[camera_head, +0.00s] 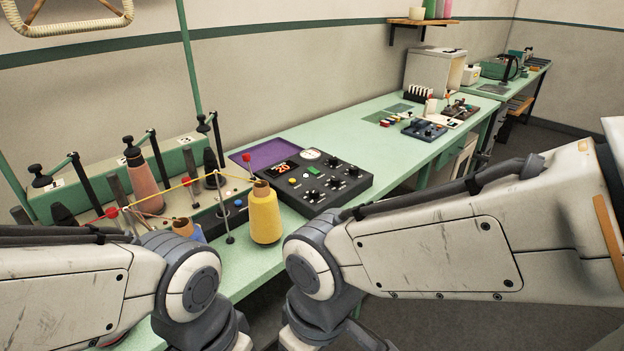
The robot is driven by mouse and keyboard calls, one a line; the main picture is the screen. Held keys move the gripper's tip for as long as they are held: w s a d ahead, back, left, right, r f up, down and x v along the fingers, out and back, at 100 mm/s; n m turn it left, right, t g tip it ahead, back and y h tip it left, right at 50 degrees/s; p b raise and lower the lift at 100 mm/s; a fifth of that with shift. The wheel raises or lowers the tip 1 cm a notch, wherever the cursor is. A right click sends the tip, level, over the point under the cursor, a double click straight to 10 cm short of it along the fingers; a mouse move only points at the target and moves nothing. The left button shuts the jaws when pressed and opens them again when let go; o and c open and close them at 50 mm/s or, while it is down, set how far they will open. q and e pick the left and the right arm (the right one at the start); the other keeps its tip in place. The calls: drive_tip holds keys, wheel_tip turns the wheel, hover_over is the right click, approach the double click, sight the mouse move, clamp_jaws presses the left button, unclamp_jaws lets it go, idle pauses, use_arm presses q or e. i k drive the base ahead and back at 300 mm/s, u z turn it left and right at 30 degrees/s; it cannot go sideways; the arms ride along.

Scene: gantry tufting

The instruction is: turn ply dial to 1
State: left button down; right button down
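A red lit display (284,168), a round white gauge (311,155) and a green button (314,170) are also on the panel. Both my arms cross the foreground, bent downward in front of the bench. Neither gripper shows; both are below the picture's edge.
A yellow thread cone (265,215) stands just left of the panel's front, with a pink cone (143,182) and upright thread posts further left. A purple tray (263,154) lies behind the panel.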

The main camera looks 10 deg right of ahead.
sight(354, 170)
drive_tip(key=z, duration=0.05)
drive_tip(key=k, duration=0.35)
drive_tip(key=z, duration=0.75)
drive_tip(key=i, duration=1.5)
drive_tip(key=u, duration=0.8)
